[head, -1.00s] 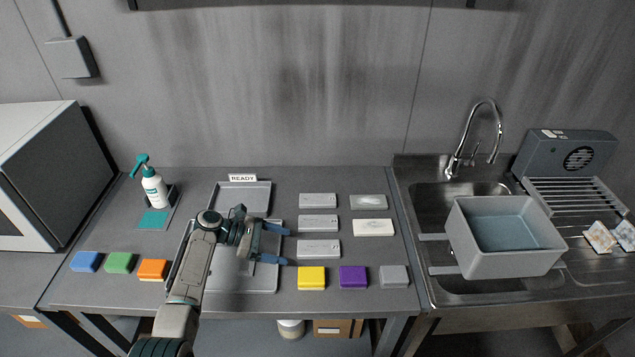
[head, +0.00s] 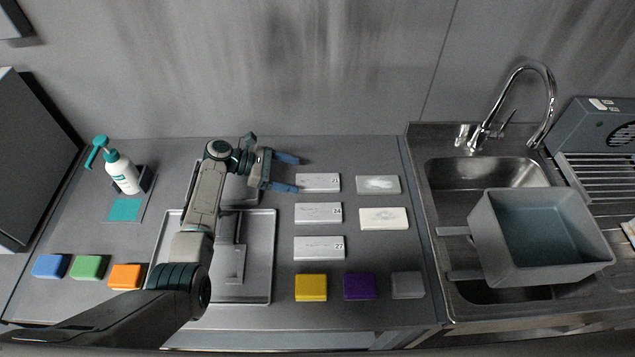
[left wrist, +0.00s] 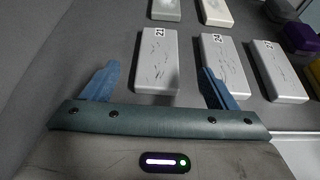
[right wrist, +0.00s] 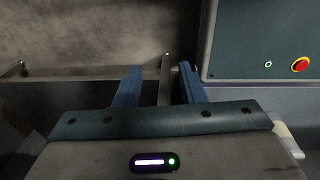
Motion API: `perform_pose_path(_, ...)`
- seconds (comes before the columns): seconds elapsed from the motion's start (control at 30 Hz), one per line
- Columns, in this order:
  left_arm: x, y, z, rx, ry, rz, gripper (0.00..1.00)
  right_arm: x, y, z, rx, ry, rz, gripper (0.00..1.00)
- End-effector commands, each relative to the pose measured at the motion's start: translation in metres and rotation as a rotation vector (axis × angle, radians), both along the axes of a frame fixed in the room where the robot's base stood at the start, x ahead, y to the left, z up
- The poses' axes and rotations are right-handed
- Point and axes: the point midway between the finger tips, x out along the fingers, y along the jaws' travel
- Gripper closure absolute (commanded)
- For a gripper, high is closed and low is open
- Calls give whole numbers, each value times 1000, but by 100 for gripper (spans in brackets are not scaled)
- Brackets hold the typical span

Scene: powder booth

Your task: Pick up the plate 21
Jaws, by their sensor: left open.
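The plate 21 (head: 318,182) is a flat pale grey block, the farthest of three in a column on the bench. Its label is hard to read in the head view and clearer in the left wrist view (left wrist: 157,65). My left gripper (head: 297,173) is open and empty just left of this plate. In the left wrist view its fingertips (left wrist: 160,70) stand apart, with the plate's near end ahead between them; I cannot tell the height gap. My right gripper (right wrist: 160,68) is open and empty, away from the bench plates and out of the head view.
Plates 24 (head: 318,213) and 27 (head: 319,248) lie nearer in the same column. Two pale blocks (head: 378,185) (head: 384,219) lie to the right. Coloured blocks (head: 311,287) line the front. A metal tray (head: 262,291) lies under my left arm. A grey tub (head: 540,264) sits at the sink.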

Motion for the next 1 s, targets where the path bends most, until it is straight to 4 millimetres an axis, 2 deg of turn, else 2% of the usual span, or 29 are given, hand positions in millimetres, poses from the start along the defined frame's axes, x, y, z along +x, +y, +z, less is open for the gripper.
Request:
perform_pose_path(0.03,0,-9,-9,-2,-1,-1,20,1,1,-10,1,-2,-1,64)
perform_pose_path(0.1,0,-18,-11,-1,0,-1,20,3,2,-14,2,-3,-1,64)
perform_pose_path(0.3,0,-28,-15,-1,-1,0,20,13,2,-20,1,-17,0,64)
perform_pose_path(0.6,0,-60,-33,-1,-2,-1,20,14,0,-53,0,-19,0,64)
perform_pose_path(0.73,0,-69,-33,-1,0,0,20,12,-1,-56,-1,-16,1,64)
perform_pose_path(0.93,0,-69,-32,0,1,0,20,11,-4,-54,-5,-15,2,64)
perform_pose_path(1.0,0,-69,-32,0,1,0,34,11,-5,-54,-6,-15,3,64)
